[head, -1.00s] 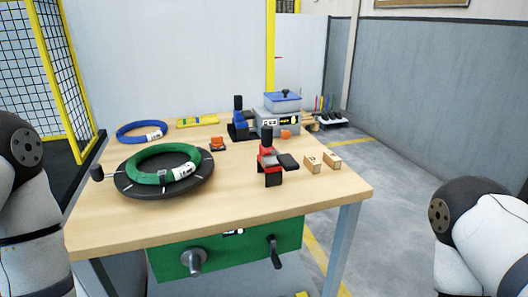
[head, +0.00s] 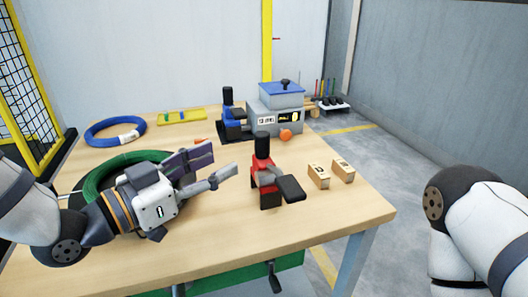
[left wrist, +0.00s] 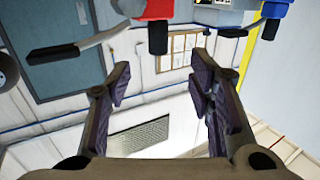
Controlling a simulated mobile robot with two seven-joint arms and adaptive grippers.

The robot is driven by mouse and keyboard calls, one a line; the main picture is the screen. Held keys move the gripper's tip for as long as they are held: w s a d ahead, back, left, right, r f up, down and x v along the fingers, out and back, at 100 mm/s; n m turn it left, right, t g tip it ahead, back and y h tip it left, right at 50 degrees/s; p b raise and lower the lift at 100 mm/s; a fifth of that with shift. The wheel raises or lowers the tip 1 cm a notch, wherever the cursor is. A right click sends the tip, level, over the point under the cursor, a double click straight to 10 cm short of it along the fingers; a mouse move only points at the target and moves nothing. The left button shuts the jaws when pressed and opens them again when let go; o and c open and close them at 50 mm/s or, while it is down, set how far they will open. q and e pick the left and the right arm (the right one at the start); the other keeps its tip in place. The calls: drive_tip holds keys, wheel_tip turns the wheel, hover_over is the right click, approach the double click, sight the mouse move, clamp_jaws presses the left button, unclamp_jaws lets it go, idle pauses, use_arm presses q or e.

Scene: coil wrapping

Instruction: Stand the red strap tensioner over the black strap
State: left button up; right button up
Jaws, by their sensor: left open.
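The red strap tensioner (head: 267,181), with a black upright knob and a black lever, stands upright on the wooden table. It also shows at the top of the left wrist view (left wrist: 155,9). My left gripper (head: 218,160) is open and empty, just left of the tensioner and apart from it; its spread fingers also show in the left wrist view (left wrist: 163,88). The green coil (head: 105,173) lies to the left, partly hidden behind my left gripper and arm. I cannot make out the black strap. My right gripper is out of view.
A blue tool (head: 231,115) stands behind, beside a grey box with a blue-topped bin (head: 281,97) and an orange piece (head: 285,134). Two wooden blocks (head: 319,177) sit right of the tensioner. A blue coil (head: 115,130) and yellow tray (head: 182,117) lie at the back left.

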sight(256, 144)
use_arm(q)
drive_tip(key=x, duration=0.8)
drive_tip(key=b+x, duration=0.1)
drive_tip(key=x, duration=0.2)
drive_tip(key=shift+w+d+f, duration=0.15)
drive_tip(key=shift+d+f, duration=0.1)
drive_tip(key=shift+d, duration=0.15)
drive_tip(key=shift+r, duration=0.1)
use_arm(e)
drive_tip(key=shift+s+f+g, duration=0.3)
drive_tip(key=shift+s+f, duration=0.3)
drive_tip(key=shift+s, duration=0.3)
use_arm(q)
clamp_jaws()
